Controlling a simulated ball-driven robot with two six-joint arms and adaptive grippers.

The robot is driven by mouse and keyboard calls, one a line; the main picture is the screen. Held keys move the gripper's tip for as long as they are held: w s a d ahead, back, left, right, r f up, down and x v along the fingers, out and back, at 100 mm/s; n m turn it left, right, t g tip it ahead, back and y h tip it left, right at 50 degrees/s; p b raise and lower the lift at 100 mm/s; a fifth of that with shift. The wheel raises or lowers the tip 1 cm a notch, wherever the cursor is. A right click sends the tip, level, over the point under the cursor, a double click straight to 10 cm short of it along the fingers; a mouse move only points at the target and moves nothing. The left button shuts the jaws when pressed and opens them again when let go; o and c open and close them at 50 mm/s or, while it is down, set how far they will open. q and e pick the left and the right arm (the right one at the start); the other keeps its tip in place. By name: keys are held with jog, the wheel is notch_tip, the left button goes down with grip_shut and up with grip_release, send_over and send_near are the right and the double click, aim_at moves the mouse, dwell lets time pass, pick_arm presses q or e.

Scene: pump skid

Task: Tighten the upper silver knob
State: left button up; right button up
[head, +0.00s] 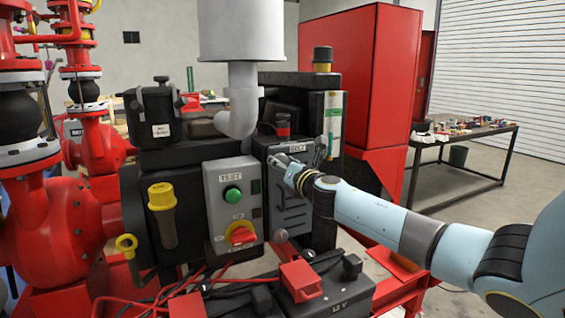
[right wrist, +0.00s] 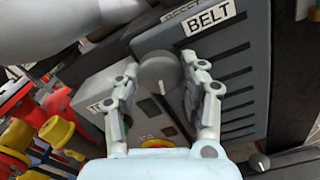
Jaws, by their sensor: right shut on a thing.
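The upper silver knob (right wrist: 159,72) is a round grey knob with a pointer line, on the dark louvred panel below the BELT label (right wrist: 209,19). My right gripper (right wrist: 163,78) has one finger on each side of it in the right wrist view and is shut on it. In the head view my right gripper (head: 283,163) reaches the panel from the right and hides the upper knob. A lower silver knob (head: 281,236) sits farther down the panel; it also shows in the right wrist view (right wrist: 260,162). My left gripper is not in view.
A grey TEST box (head: 232,205) with a green button and red-yellow switch is left of the panel. A white exhaust pipe (head: 240,105) stands above. A battery (head: 325,292) and cables lie below. A red cabinet (head: 375,80) and table (head: 465,133) stand behind right.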

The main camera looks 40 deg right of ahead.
jog(key=shift+f+n, duration=0.2)
jog(key=shift+n, duration=0.4)
jog(key=shift+s, duration=0.1)
jog(key=o, duration=1.2)
jog(key=shift+r, duration=0.1)
jog(key=v, duration=1.2)
